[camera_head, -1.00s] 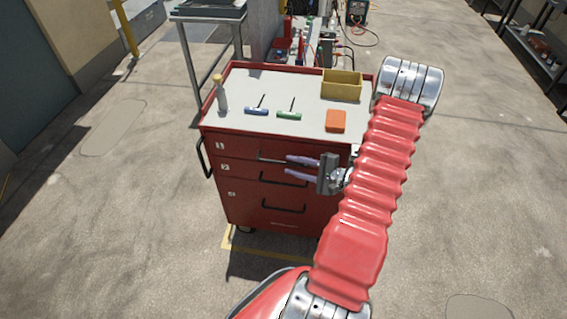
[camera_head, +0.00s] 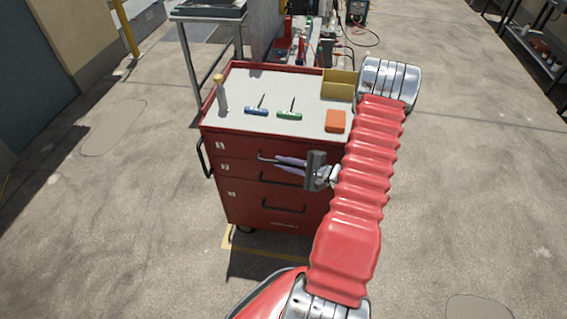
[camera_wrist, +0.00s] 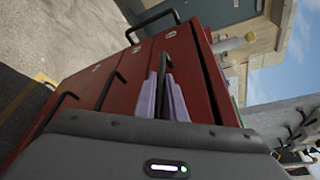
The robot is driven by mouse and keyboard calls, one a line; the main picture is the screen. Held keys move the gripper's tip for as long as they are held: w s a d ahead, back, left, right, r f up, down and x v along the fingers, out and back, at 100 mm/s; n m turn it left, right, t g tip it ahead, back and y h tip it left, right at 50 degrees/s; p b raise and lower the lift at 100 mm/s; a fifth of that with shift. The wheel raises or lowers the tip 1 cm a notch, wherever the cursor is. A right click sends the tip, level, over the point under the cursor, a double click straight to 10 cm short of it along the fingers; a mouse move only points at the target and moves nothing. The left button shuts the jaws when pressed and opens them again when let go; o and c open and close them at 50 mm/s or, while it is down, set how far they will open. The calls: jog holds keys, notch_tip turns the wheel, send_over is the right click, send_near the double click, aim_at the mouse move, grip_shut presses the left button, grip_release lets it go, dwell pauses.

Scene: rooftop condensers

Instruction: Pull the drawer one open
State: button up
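The red tool cart has several drawers with number labels. Drawer one (camera_head: 238,149) is the top one and looks closed. Its dark bar handle (camera_head: 266,157) shows just left of the fingertips. My gripper (camera_head: 282,162) reaches in from the right in front of drawer one, with pale purple fingers. In the wrist view, the fingers (camera_wrist: 166,98) are apart, and the handle of drawer one (camera_wrist: 163,66) appears between them. The fingers look open around the handle; whether they touch it cannot be told. My arm hides the right part of the drawer fronts.
The cart top (camera_head: 280,87) holds a spray bottle (camera_head: 221,96), a blue tool (camera_head: 256,111), a green tool (camera_head: 289,115), an orange block (camera_head: 335,121) and a yellow bin (camera_head: 339,85). Handles of lower drawers (camera_head: 283,208) stick out below. Floor in front is clear.

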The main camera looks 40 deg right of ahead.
grip_shut()
jog(key=shift+s+a+f, duration=0.1)
jog(key=shift+a, duration=0.05)
